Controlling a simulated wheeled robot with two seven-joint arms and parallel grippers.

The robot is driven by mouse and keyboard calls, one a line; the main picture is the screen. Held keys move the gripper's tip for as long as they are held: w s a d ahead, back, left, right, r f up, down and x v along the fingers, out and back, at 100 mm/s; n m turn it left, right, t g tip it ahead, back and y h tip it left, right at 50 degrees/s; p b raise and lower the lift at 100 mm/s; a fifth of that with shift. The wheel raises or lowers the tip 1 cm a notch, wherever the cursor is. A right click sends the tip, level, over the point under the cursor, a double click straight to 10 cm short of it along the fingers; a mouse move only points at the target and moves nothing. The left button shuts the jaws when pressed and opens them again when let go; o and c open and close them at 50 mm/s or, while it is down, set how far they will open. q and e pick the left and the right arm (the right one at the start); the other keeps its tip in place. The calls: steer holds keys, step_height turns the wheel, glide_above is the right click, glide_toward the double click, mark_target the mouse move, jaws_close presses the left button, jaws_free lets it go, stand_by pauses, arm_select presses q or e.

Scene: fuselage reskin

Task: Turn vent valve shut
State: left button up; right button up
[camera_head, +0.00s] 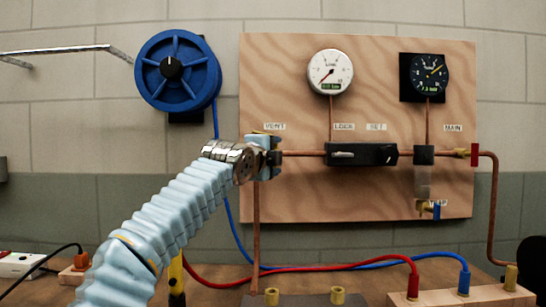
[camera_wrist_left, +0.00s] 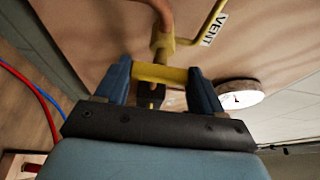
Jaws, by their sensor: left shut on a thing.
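The VENT label (camera_head: 273,127) is on the plywood panel (camera_head: 290,205), above the spot where my left gripper (camera_head: 274,158) is. The gripper hides most of the vent valve in the head view. In the left wrist view a yellow bar, the vent valve handle (camera_wrist_left: 160,73), lies crosswise between the two blue fingers of my left gripper (camera_wrist_left: 162,85). The fingers are shut on it. A copper pipe (camera_wrist_left: 162,40) runs away behind it, and the VENT label (camera_wrist_left: 216,28) is to its right. My right gripper is not in view.
A white gauge (camera_head: 330,72), a dark gauge (camera_head: 429,74) and a black block (camera_head: 361,154) are on the panel right of the gripper. A blue hose reel (camera_head: 178,70) hangs on the wall left. Red hose (camera_head: 300,268) and blue hose (camera_head: 232,225) run below.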

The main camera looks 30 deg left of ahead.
arm_select(q)
steer(key=o, duration=1)
steer(key=shift+o, duration=0.2)
steer(key=s+d+b, duration=0.2)
steer(key=s+b, duration=0.1)
steer(key=s, duration=1)
steer(key=shift+s+b, duration=0.3)
steer(key=shift+b, duration=0.05)
